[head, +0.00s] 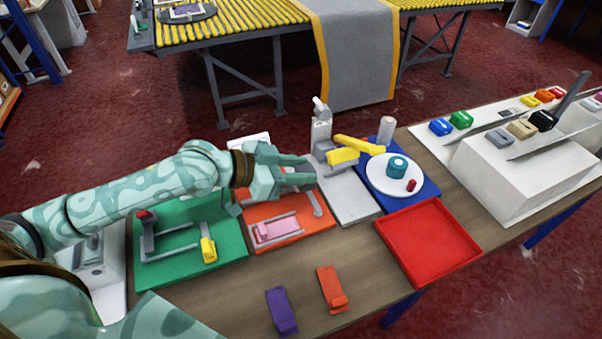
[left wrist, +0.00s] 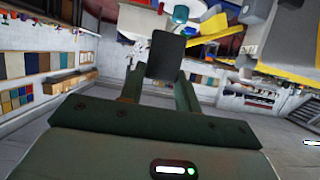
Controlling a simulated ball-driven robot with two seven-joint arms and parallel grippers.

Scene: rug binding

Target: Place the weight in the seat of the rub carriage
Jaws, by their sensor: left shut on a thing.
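My left gripper (head: 306,178) is shut on a dark grey block, probably the weight, mostly hidden by the fingers in the head view. The block (left wrist: 166,55) shows between the fingertips in the left wrist view. The gripper is in the air over the far part of the orange board (head: 322,222). I cannot tell for sure which part is the rub carriage. A pink block (head: 275,230) lies in a grey frame on the orange board. A grey stand (head: 320,128) with a yellow block (head: 342,156) is just right of the gripper. My right gripper is not in view.
A green board (head: 170,270) with a yellow clamp (head: 208,250) lies left. A blue mat (head: 425,192) with a white plate (head: 378,182), a yellow bar (head: 360,145) and a red tray (head: 397,262) are right. Purple (head: 281,311) and orange (head: 331,287) pieces lie in front.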

